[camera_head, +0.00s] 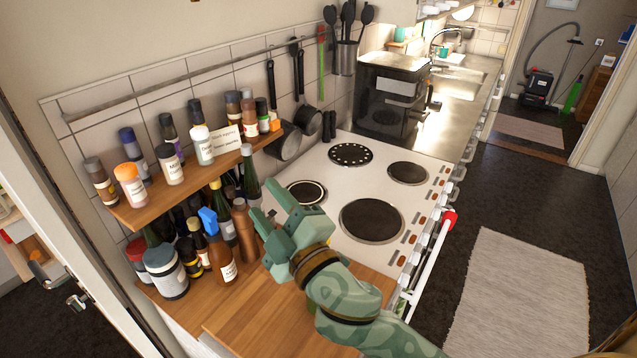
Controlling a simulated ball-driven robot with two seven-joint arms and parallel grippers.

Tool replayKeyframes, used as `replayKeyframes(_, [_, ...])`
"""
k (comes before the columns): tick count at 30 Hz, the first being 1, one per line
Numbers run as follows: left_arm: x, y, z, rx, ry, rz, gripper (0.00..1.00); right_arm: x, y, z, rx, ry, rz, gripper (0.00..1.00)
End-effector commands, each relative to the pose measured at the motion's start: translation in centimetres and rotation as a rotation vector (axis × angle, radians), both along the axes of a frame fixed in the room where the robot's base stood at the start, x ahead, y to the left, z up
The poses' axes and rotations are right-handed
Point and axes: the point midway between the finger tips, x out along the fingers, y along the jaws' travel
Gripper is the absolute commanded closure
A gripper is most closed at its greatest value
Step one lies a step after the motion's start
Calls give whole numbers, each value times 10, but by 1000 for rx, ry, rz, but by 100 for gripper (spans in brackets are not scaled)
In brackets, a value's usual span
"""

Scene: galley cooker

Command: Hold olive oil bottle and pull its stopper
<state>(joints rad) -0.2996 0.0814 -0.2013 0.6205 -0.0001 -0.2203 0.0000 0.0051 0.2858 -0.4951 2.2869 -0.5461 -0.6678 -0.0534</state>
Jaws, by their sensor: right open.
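Several bottles stand on the wooden counter below the spice shelf. A tall dark green bottle (251,183) with a pale grey top stands at the right of the group. A second dark green bottle (225,224) stands to its left, with a yellowish top. I cannot read their labels, so I cannot tell which is the olive oil. My right gripper (265,203) is open and empty, its fingers pointing up and left, close to the tall green bottle's lower part. I cannot tell whether they touch. My left gripper is out of view.
The white cooker (335,215) lies to the right. The wooden counter's front (255,320) is clear.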

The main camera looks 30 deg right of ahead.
Motion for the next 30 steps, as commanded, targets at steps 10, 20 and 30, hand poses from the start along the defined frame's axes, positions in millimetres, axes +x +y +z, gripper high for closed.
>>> replayKeyframes(10, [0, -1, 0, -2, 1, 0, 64, -77, 186, 75, -672, -831, 952, 55])
replayKeyframes(20, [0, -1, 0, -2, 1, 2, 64, -26, 64, -39, -1770, -430, 1659, 55])
replayKeyframes(30, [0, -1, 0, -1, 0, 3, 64, 18, -84, -1, -2076, 338, 1645, 55])
